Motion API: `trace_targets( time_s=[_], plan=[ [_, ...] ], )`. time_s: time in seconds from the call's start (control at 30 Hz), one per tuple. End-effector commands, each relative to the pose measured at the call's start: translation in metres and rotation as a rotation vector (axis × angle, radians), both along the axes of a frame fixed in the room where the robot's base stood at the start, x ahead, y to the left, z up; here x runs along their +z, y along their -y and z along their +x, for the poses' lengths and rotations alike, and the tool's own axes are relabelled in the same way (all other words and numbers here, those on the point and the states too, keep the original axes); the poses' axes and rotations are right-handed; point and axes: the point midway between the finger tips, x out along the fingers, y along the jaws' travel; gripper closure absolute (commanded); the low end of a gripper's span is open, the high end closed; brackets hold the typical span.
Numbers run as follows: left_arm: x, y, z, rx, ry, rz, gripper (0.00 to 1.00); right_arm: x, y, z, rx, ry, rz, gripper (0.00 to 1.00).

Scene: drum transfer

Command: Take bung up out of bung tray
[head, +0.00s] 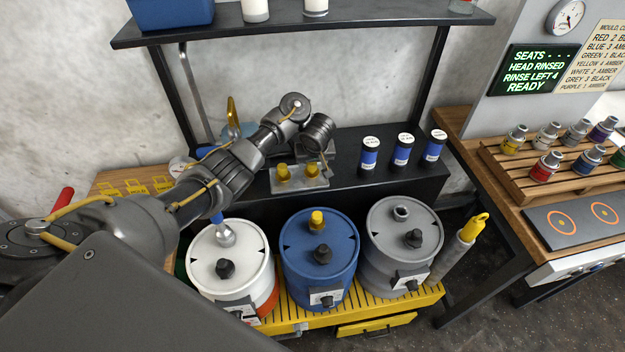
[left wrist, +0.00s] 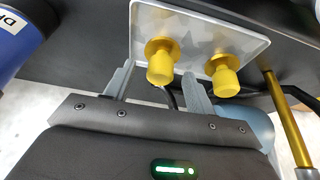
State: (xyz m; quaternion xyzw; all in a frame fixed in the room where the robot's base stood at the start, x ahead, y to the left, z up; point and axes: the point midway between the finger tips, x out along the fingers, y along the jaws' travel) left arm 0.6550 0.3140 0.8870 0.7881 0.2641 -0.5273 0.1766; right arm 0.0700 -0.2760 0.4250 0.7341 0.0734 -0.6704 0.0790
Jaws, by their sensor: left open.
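The bung tray (head: 299,187) is a small shiny metal tray on the black bench behind the drums. Two yellow bungs stand in it: the left bung (head: 283,172) and the right bung (head: 311,170). My left gripper (head: 325,163) reaches in from the left and points down at the tray's right side. In the left wrist view my left gripper (left wrist: 158,88) is open, its fingers to either side of one bung (left wrist: 160,66), with no clear contact. The other bung (left wrist: 225,78) sits outside the fingers. The tray (left wrist: 200,22) shows behind them. My right gripper is not in view.
White (head: 230,255), blue (head: 318,255) and grey (head: 402,235) drums stand in front. A yellow bung (head: 317,217) sits on the blue drum. Several blue-black canisters, including one (head: 369,155) close by, stand right of the tray. A shelf (head: 300,30) hangs above.

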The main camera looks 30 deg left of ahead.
Motion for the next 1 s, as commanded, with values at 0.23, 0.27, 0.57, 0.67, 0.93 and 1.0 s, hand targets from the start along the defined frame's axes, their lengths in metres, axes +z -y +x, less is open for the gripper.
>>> trace_targets(
  time_s=[0.23, 0.27, 0.57, 0.67, 0.93, 1.0],
  plan=[
    [-0.011, -0.003, 0.002, 0.0, -0.001, 0.002, 0.45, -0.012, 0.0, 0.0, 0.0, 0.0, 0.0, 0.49],
    [-0.016, -0.004, 0.003, 0.0, -0.001, 0.002, 0.45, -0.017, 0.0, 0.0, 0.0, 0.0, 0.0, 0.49],
    [-0.048, -0.013, 0.016, 0.001, 0.0, 0.002, 0.45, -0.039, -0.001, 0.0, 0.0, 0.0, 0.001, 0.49],
    [-0.049, -0.013, 0.017, 0.0, 0.001, 0.001, 0.45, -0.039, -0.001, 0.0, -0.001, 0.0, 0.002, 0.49],
    [-0.048, -0.013, 0.017, 0.0, 0.001, 0.001, 0.57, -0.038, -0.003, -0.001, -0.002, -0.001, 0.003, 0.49],
    [-0.048, -0.013, 0.017, 0.0, 0.001, 0.001, 0.66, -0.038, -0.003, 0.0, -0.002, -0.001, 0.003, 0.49]
  ],
)
